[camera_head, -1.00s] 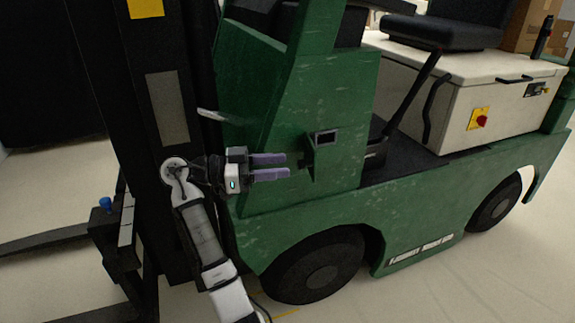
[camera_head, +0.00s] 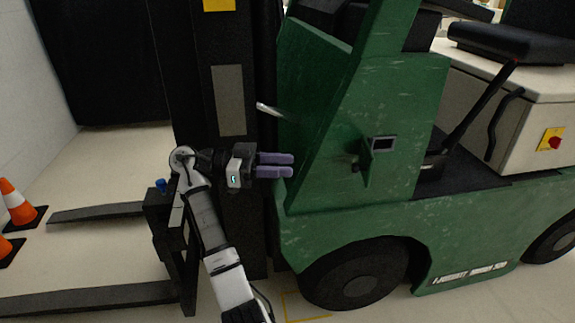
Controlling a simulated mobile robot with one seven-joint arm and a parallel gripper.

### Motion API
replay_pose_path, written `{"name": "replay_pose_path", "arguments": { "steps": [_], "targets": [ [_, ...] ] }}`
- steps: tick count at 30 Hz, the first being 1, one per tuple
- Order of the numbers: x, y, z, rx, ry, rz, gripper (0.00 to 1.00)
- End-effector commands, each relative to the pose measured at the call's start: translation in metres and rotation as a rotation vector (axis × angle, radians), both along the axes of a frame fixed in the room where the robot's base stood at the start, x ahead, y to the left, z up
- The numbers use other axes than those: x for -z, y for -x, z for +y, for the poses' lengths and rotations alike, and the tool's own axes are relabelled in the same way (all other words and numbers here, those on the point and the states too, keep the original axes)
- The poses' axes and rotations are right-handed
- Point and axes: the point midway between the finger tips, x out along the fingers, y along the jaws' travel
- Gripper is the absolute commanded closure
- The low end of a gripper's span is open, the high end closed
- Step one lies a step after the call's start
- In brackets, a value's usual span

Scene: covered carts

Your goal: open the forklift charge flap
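The forklift (camera_head: 330,190) is green and scuffed and fills the middle and right of the view. A small green box-like fixture with a dark window (camera_head: 383,144) stands out from its side panel; it may be the charge flap, but I cannot tell whether it is open or shut. A small dark knob or latch shows at its left. My gripper (camera_head: 292,165) points right, with two purple fingers a narrow gap apart and nothing between them. It is to the left of the fixture, apart from it, in front of the mast and the panel's front edge.
The dark mast (camera_head: 205,120) stands behind my arm, with forks (camera_head: 100,212) reaching left. A light handle (camera_head: 270,109) juts out above my gripper. The front wheel (camera_head: 355,275) is below. Orange cones (camera_head: 16,203) stand at far left; floor between is clear.

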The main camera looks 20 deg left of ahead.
Motion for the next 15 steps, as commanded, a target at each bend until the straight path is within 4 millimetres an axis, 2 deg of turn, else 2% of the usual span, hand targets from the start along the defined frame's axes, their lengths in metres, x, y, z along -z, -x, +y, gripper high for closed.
{"name": "replay_pose_path", "arguments": {
  "steps": [1,5,7,8,11,15],
  "targets": [
    [0.0,0.0,0.0,0.0,0.0,0.0,0.73],
    [0.0,-0.002,-0.001,-0.01,-0.001,0.004,0.9],
    [0.0,-0.008,-0.003,-0.052,-0.003,0.02,0.99],
    [-0.001,-0.013,-0.004,-0.083,-0.002,0.031,1.0],
    [-0.002,-0.037,-0.006,-0.252,-0.003,0.082,1.0],
    [-0.008,-0.073,0.006,-0.604,0.01,0.122,1.0]
  ]
}}
